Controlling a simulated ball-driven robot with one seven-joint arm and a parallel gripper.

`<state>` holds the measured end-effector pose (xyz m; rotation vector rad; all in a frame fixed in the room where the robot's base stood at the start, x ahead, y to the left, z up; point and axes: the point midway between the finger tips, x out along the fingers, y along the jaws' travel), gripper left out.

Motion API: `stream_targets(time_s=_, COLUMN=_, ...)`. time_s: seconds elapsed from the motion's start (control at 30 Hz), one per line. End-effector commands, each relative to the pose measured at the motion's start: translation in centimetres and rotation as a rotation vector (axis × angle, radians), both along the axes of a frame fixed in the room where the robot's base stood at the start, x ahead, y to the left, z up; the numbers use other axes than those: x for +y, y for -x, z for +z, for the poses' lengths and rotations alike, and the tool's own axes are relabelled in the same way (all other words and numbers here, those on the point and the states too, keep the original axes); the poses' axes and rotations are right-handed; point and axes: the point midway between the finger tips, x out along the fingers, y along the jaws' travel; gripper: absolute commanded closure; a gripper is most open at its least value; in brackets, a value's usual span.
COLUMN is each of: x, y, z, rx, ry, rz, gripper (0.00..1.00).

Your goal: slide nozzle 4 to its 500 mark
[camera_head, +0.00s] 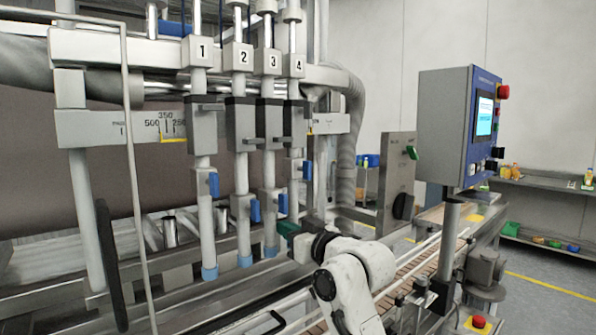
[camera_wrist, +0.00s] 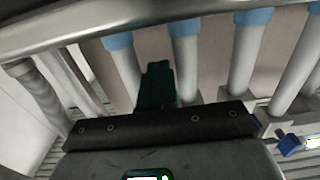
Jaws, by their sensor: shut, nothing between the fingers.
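Nozzle 4 is the rightmost upright tube, under the block labelled 4 (camera_head: 298,66). It has a dark clamp (camera_head: 295,112) with a lever and a blue part (camera_head: 307,170) lower down. Its bottom end is hidden by my gripper. My gripper (camera_head: 287,229) has dark green fingers, shut and empty, at the lower part of nozzle 4; I cannot tell whether they touch it. In the wrist view the fingers (camera_wrist: 157,80) point among blue-tipped tubes. The scale plate (camera_head: 150,126), marked 500, 350 and 250, is at the left; which mark nozzle 4 stands at cannot be read.
Nozzles 1 (camera_head: 203,140), 2 (camera_head: 241,165) and 3 (camera_head: 268,165) stand close together left of nozzle 4. A control box (camera_head: 445,125) on a post and a conveyor (camera_head: 405,262) are at the right. A frame rail (camera_wrist: 130,28) crosses the wrist view.

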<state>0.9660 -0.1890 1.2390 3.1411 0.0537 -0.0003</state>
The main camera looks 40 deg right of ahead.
Motion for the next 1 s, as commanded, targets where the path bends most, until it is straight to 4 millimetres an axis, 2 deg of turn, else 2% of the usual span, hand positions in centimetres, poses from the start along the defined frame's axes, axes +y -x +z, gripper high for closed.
stream_targets(time_s=0.37, x=0.0, y=0.0, z=0.0, rx=0.0, ry=0.0, rz=0.0, gripper=1.0)
stream_targets(time_s=1.0, x=-1.5, y=-0.1, z=0.0, rx=0.001, ry=0.0, rz=-0.001, gripper=1.0)
